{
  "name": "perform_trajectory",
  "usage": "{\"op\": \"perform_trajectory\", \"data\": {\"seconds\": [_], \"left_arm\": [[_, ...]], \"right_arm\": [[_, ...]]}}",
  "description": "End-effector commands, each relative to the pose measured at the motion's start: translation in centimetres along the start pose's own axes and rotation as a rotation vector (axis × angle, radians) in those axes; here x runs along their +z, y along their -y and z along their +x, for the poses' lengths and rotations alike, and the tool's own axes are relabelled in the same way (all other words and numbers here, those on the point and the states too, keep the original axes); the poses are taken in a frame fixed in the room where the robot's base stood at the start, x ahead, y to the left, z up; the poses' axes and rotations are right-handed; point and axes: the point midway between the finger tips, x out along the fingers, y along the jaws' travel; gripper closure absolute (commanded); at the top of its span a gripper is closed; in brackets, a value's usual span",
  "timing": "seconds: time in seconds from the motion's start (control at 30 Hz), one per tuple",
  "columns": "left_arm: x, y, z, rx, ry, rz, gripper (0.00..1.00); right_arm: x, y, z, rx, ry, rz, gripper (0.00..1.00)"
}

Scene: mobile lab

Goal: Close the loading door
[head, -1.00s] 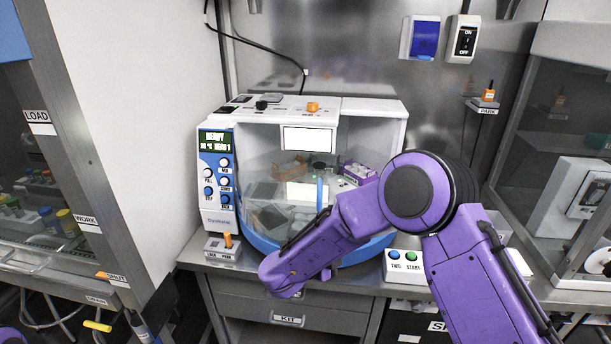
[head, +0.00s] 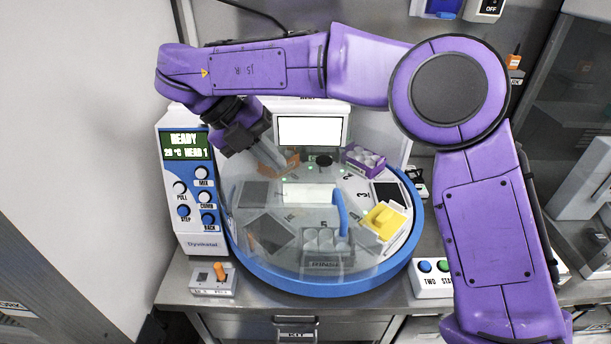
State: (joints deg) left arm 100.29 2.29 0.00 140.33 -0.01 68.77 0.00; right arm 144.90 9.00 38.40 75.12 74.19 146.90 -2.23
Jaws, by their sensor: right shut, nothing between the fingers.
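The white machine (head: 185,229) holds a round turntable with a blue rim (head: 310,284). Its loading door seems to be the clear curved panel (head: 285,232) with an upright blue handle (head: 341,212). Left of the handle, things look hazy through the panel. Right of it, they look sharp, as if uncovered. My right gripper (head: 271,156) is shut and empty, pointing down and right at the machine's upper left, left of the handle and apart from it. I cannot tell its exact depth relative to the panel. My left gripper is out of view.
On the turntable are a yellow item (head: 385,220), a purple rack (head: 364,160) and a grey rack (head: 326,250). A panel reads READY (head: 186,147). A small box with an orange lever (head: 220,272) and a button box (head: 432,277) stand at the front. My right arm crosses above the machine.

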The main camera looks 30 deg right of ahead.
Motion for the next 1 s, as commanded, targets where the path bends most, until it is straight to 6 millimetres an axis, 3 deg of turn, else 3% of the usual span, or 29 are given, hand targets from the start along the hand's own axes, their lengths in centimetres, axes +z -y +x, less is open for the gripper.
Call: {"op": "perform_trajectory", "data": {"seconds": [0.17,0.53,0.63,0.8,1.0], "left_arm": [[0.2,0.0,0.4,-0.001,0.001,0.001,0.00],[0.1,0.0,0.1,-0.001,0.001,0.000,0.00],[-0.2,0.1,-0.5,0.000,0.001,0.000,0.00],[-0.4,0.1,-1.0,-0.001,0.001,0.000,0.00],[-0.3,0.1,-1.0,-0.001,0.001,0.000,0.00]], "right_arm": [[-0.5,-0.1,1.7,0.007,-0.002,-0.004,1.00],[-0.1,-0.3,9.6,0.005,-0.003,-0.008,1.00],[-0.1,0.8,10.9,0.006,-0.002,-0.004,1.00],[-0.1,1.8,12.6,0.005,-0.001,-0.003,1.00],[-0.1,1.9,13.1,0.004,0.001,-0.002,1.00]]}}
